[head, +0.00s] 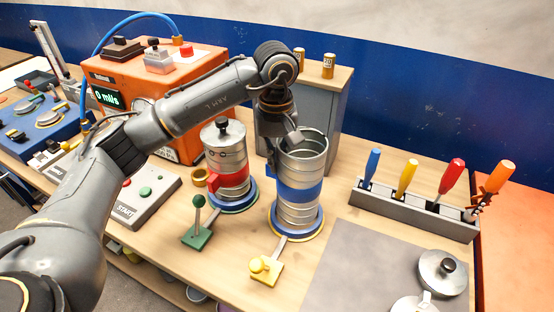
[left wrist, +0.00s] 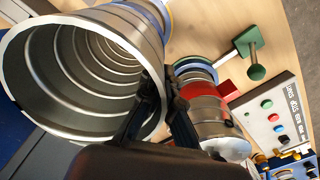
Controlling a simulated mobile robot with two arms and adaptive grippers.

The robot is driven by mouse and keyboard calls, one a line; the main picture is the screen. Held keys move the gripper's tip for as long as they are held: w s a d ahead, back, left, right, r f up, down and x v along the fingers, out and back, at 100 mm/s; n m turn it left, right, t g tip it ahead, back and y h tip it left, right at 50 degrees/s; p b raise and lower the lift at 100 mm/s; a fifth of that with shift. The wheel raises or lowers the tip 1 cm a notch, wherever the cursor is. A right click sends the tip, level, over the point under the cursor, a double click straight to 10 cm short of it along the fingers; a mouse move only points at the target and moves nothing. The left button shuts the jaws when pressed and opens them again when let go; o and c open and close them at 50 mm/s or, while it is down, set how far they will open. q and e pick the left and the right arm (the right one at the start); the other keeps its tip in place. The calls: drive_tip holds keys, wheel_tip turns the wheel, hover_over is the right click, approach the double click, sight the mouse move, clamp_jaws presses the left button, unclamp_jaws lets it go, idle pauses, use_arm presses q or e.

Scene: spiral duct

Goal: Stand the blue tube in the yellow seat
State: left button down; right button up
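The blue tube (head: 297,175) is a ribbed metal duct with a blue band and an open top. It stands upright on the yellow seat (head: 318,233), whose yellow rim and blue ring circle the tube's foot. A yellow-knobbed lever (head: 265,266) sits in front of the seat. The contact is partly hidden. My right gripper is not in view.
A red-banded canister (head: 228,165) with a lid stands close left of the tube, with a green lever (head: 200,225) in front. A START button box (head: 145,198) is further left. A screwdriver rack (head: 415,210) is right. The grey mat (head: 355,265) has bare space.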

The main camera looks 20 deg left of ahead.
use_arm(q)
drive_tip(key=shift+b, duration=0.3)
idle(0.7)
drive_tip(key=shift+b, duration=0.45)
idle(0.6)
drive_tip(key=shift+f+b, duration=1.8)
drive_tip(key=shift+f, duration=0.15)
drive_tip(key=c, duration=1.4)
unclamp_jaws()
drive_tip(key=shift+c, duration=0.2)
drive_tip(key=shift+s, duration=0.1)
wheel_tip(320, 180, up, 12)
